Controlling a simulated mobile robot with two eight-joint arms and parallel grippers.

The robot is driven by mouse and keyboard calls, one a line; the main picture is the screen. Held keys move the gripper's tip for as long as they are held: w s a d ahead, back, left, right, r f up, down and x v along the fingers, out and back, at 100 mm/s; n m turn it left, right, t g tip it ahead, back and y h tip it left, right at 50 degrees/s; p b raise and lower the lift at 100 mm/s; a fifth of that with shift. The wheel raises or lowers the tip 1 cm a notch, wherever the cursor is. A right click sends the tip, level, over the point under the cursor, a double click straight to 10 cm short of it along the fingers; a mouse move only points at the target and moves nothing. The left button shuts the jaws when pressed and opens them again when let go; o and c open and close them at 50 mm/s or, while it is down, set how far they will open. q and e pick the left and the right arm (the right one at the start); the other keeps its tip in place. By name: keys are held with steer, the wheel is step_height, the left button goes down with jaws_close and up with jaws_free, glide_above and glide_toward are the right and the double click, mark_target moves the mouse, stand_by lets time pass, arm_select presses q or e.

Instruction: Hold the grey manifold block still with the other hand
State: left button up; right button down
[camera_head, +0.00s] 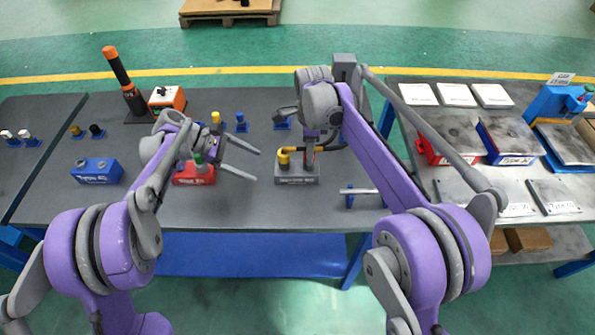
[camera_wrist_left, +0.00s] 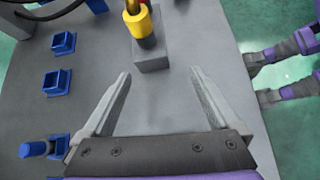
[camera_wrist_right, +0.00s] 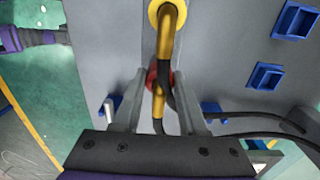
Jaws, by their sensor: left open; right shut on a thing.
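The grey manifold block (camera_head: 297,180) stands on the dark table, with a yellow fitting (camera_head: 284,158) on top. In the left wrist view the block (camera_wrist_left: 152,55) lies just beyond my left fingertips, between their lines. My left gripper (camera_head: 257,164) is open and empty, to the left of the block and not touching it. My right gripper (camera_wrist_right: 159,73) is shut on a yellow hose end (camera_wrist_right: 158,100) with a black hose (camera_wrist_right: 185,108) attached. In the head view it is above the block's right part; its fingertips are partly hidden there.
An orange-handled tool (camera_head: 122,75), an orange box (camera_head: 166,98) and several blue sockets stand further back. A second table with trays is at right.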

arm_select(q)
steer(key=shift+w+a+f+n+h, duration=0.3)
steer(key=shift+w+f+n+h, duration=0.15)
steer(key=shift+w, duration=0.3)
steer(key=shift+w+d+f, duration=0.15)
steer(key=shift+f, duration=0.1)
steer(key=shift+x, duration=4.3)
steer(key=shift+r, duration=0.1)
jaws_close()
